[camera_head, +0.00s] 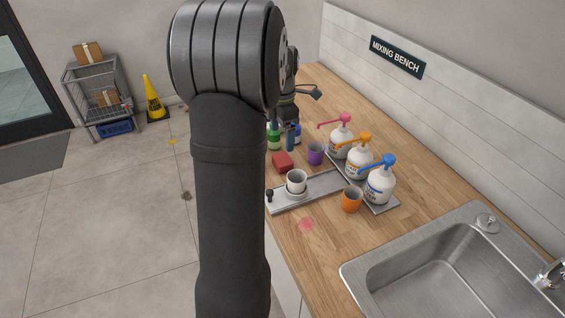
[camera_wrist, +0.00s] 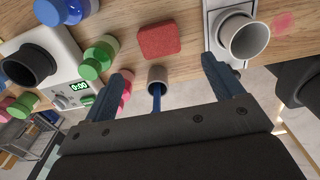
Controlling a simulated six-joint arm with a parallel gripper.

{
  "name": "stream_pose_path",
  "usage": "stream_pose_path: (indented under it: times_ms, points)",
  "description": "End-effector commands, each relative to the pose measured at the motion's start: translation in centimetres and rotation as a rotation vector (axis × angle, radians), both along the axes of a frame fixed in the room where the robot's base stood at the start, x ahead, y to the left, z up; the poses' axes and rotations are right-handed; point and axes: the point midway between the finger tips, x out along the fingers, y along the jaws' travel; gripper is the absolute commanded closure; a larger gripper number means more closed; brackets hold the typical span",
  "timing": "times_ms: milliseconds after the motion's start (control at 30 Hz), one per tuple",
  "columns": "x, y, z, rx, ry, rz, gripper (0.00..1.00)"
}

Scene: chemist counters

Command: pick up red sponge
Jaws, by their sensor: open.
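The red sponge (camera_head: 283,162) is a small block lying on the wooden counter, near its left edge in the head view. In the wrist view the red sponge (camera_wrist: 159,40) lies at the upper middle, flat on the wood. My gripper (camera_wrist: 170,82) is open, its two blue fingers spread apart. The sponge appears beyond the fingertips, between their lines and not touched. A small grey cylinder with a blue stem (camera_wrist: 157,76) shows between the fingers.
A white cup (camera_head: 296,178) stands on a grey tray (camera_head: 325,187) close to the sponge. A purple cup (camera_head: 315,153), an orange cup (camera_head: 351,200) and pump bottles (camera_head: 359,162) stand nearby. Capped bottles (camera_wrist: 98,57) and a device reading 0:00 (camera_wrist: 79,87) are left in the wrist view.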

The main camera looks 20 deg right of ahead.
Motion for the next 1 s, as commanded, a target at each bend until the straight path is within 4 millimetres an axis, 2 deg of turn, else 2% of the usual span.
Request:
stream_pose_path:
  times_ms: [100,367,633,767,967,1000]
  points:
    - [0.0,0.0,-2.2,0.001,0.002,-0.001,0.15]
    - [0.0,0.0,-4.2,0.001,0.001,-0.001,0.15]
    - [0.0,-0.1,-8.0,0.001,0.002,-0.001,0.15]
    - [0.0,-0.2,-8.9,-0.001,0.000,-0.002,0.15]
    - [0.1,-0.2,-9.0,-0.001,-0.001,-0.002,0.15]
    - [0.1,-0.2,-8.9,-0.001,-0.001,-0.002,0.18]
